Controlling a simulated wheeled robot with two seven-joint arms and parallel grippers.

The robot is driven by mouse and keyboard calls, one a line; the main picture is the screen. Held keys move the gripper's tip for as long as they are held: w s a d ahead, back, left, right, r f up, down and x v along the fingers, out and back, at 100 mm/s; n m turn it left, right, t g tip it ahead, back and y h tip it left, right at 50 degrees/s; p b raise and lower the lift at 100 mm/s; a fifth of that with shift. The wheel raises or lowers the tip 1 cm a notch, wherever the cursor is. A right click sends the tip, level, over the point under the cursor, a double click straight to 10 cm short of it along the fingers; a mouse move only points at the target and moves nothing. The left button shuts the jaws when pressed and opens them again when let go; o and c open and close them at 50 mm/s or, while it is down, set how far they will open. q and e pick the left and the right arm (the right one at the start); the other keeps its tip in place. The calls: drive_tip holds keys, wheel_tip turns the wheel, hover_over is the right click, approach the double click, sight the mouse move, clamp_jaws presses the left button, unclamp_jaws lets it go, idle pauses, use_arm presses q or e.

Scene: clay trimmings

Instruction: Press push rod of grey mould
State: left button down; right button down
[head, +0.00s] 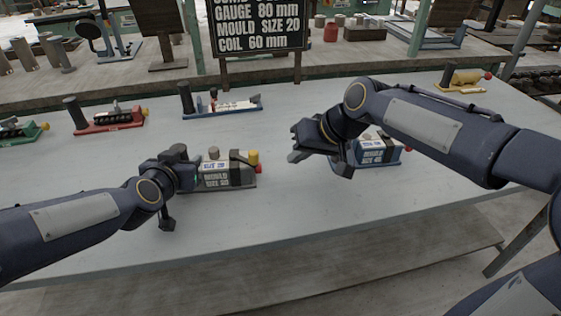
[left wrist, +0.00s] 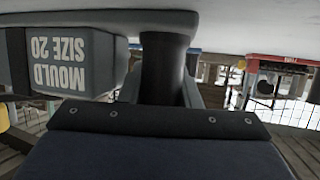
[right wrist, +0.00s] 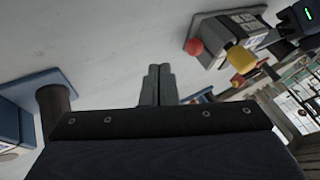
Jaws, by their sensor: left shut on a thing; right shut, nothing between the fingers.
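The grey mould (head: 215,184), lettered MOULD SIZE 20, lies on the table in the head view. A yellow knob (head: 253,157) and a red ball end (head: 257,169) show at its right end. My left gripper (head: 172,188) is at its left end. In the left wrist view it is shut on a dark upright post (left wrist: 165,65), beside the mould's lettered body (left wrist: 65,65). My right gripper (head: 294,154) is shut and empty, right of the mould and apart from it. In the right wrist view its fingers (right wrist: 157,86) are together, and the red ball (right wrist: 194,46) is to their right.
A blue mould (head: 376,152) stands just right of my right gripper, partly hidden by it. Red (head: 108,119), blue (head: 222,106) and yellow-topped (head: 464,80) pieces stand further back, with a lettered board (head: 262,28) behind. The table front is clear.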

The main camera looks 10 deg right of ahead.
use_arm(q)
drive_tip(key=shift+s+f, duration=0.1)
drive_tip(key=shift+f, duration=0.25)
use_arm(e)
drive_tip(key=v, duration=0.6)
drive_tip(key=shift+d, duration=0.1)
use_arm(q)
drive_tip(key=c, duration=1.3)
unclamp_jaws()
drive_tip(key=o, duration=0.3)
drive_tip(key=shift+r, duration=0.2)
